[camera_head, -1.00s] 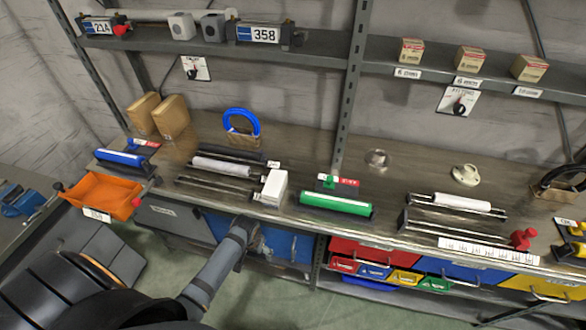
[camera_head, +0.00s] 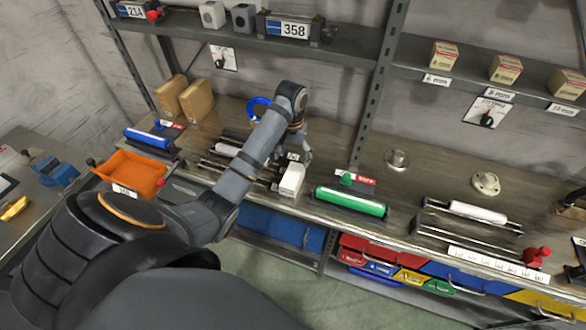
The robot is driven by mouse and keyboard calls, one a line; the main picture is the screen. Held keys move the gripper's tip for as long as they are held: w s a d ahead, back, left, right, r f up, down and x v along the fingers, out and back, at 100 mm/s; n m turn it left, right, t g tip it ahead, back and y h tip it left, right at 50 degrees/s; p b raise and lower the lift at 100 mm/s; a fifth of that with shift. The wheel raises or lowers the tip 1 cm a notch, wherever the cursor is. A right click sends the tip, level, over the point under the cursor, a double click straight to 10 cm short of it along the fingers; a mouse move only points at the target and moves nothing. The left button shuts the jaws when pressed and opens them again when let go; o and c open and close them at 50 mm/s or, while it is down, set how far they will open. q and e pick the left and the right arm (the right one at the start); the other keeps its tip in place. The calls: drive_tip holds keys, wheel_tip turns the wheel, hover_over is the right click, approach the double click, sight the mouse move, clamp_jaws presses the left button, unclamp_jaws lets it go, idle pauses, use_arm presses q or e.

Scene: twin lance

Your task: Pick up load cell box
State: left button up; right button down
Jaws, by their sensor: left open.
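A small white box (camera_head: 291,180) stands on the workbench in the middle, right of a rack with a white roller. No label reading load cell is legible, so I cannot tell for sure which box is the load cell box. Small tan boxes (camera_head: 444,55) with printed labels stand on the upper right shelf. Two brown cartons (camera_head: 197,99) stand at the bench's back left. My left gripper (camera_head: 303,156) is just above and behind the white box, open and pointing down; its fingers are partly hard to make out. My right gripper is not in view.
A green roller (camera_head: 350,201) lies right of the white box. A blue padlock-like ring (camera_head: 258,107) is partly hidden behind my left arm. An orange tray (camera_head: 129,175) is at left. Coloured drawers line the bench's underside.

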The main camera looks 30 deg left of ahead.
sight(292, 176)
use_arm(q)
wheel_tip(292, 176, down, 5)
drive_tip(key=b, duration=0.5)
drive_tip(key=shift+s+f, duration=0.1)
drive_tip(key=shift+f+b, duration=0.35)
wheel_tip(292, 176, down, 5)
drive_tip(key=b, duration=0.4)
drive_tip(key=shift+r, duration=0.15)
drive_tip(key=shift+c, duration=0.4)
